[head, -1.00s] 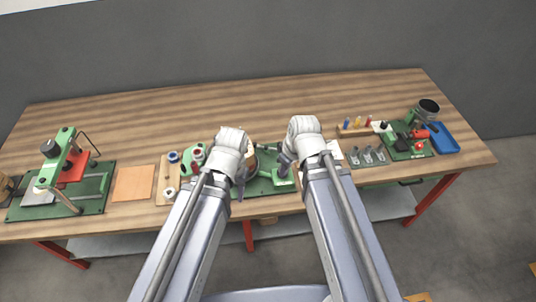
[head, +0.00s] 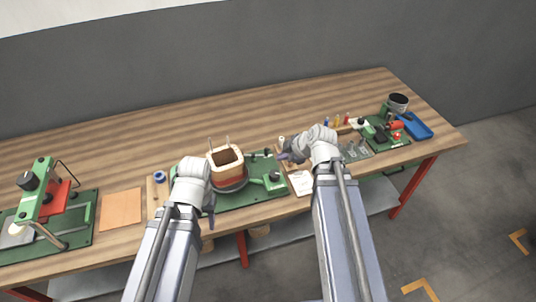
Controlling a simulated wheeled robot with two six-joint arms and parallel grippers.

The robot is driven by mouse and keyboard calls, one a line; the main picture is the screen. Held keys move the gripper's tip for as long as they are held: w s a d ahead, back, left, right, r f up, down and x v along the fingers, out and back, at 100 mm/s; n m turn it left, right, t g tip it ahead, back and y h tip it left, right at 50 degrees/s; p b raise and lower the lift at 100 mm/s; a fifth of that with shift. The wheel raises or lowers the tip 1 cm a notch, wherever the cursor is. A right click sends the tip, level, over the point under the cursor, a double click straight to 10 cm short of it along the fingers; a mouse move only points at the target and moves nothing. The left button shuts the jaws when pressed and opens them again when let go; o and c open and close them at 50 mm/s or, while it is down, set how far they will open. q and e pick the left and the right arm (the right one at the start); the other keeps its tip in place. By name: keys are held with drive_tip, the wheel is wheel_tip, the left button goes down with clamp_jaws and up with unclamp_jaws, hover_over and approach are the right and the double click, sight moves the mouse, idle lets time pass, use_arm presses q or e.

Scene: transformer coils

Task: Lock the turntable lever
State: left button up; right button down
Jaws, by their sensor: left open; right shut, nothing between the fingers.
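The turntable (head: 232,187) is a dark round base on a green plate (head: 225,203) near the middle of the bench. A coil (head: 226,164) with cream flanges and an orange-brown winding sits on it. A green part with a dark knob (head: 273,178), possibly the lever, stands at the right of the plate. My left gripper (head: 209,217) is open at the plate's front left, beside the turntable and apart from the coil. My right gripper (head: 283,157) is shut and empty, just right of and behind the green part. The lever's exact position is too small to tell.
A green press (head: 42,205) and a copper-coloured sheet (head: 121,209) lie on the left. A blue tray (head: 415,126), a dark cup (head: 397,102) and a small tool rack (head: 337,124) are at the right. A white sheet (head: 301,183) lies near the front. The bench's back is clear.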

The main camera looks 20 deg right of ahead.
drive_tip(key=shift+f, duration=0.1)
drive_tip(key=b+x, duration=0.8)
drive_tip(key=x, duration=0.2)
drive_tip(key=shift+f, duration=0.1)
drive_tip(key=w, duration=0.3)
drive_tip(key=shift+d+r, duration=0.2)
drive_tip(key=shift+d, duration=0.05)
drive_tip(key=shift+w+d, duration=0.15)
drive_tip(key=shift+w, duration=0.35)
